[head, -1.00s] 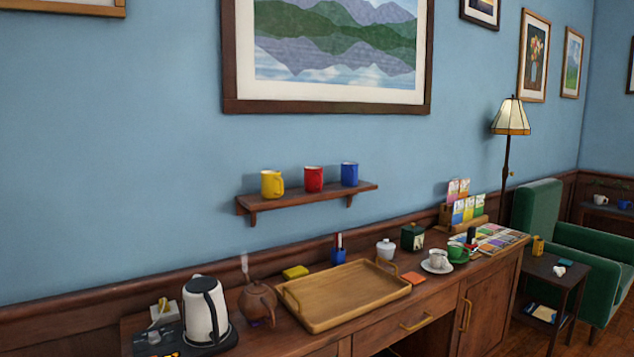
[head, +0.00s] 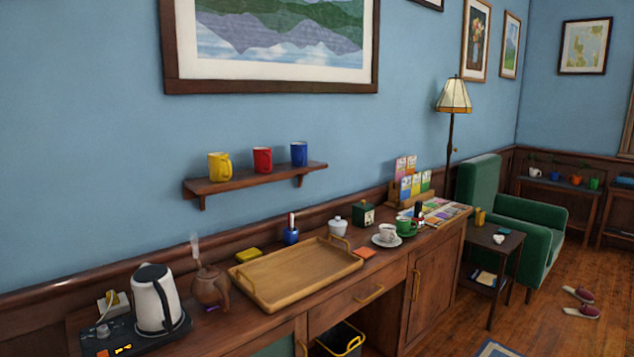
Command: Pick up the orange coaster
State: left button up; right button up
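The orange coaster (head: 364,253) is a small flat square on the wooden sideboard (head: 262,333). It lies just right of the wooden tray (head: 300,272), close to the tray's right end, and left of a white cup on a saucer (head: 387,236). Its top is bare and nothing covers it. Neither of my grippers shows in the head view.
A white kettle (head: 156,300) and a brown teapot (head: 209,286) stand left of the tray. A white lidded jar (head: 338,227), a dark green canister (head: 363,214) and a green cup (head: 405,227) stand near the coaster. A dark bin (head: 341,341) is below the sideboard.

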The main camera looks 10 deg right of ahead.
aim_at(366, 252)
jog(key=i+l+u, duration=0.15)
jog(key=i+l, duration=0.75)
jog(key=i, duration=0.05)
